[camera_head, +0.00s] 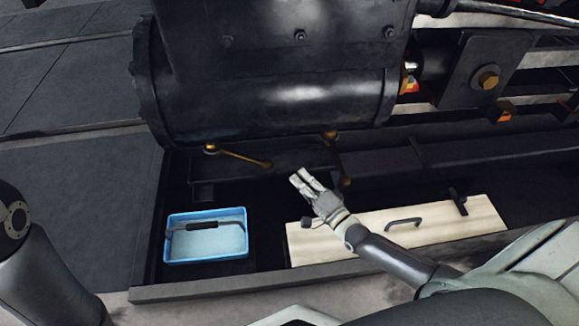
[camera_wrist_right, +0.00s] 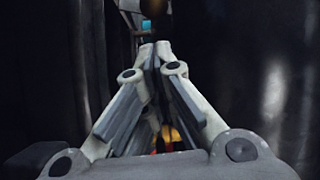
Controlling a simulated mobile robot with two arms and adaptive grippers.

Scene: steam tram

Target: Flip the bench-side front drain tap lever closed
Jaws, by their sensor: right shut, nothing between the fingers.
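Two brass tap levers hang under the black cylinder (camera_head: 280,105) in the head view. The left lever (camera_head: 240,156) slants rightward and slightly down, close to horizontal. The right lever (camera_head: 337,160) points steeply down. My right gripper (camera_head: 300,178) is shut and empty, its fingertips between the two levers, below the left lever's end and left of the right lever. In the right wrist view the fingertips (camera_wrist_right: 154,50) meet at the tips, and a blurred dark brown shape (camera_wrist_right: 153,8) shows just beyond them. I cannot tell whether they touch anything. My left gripper is out of view.
A blue tray (camera_head: 168,250) with a dark-handled tool (camera_head: 202,226) stands at the lower left. A pale wooden board (camera_head: 460,222) with a black handle (camera_head: 403,221) lies under my right forearm. A dark beam runs behind the levers. Grey floor lies at left.

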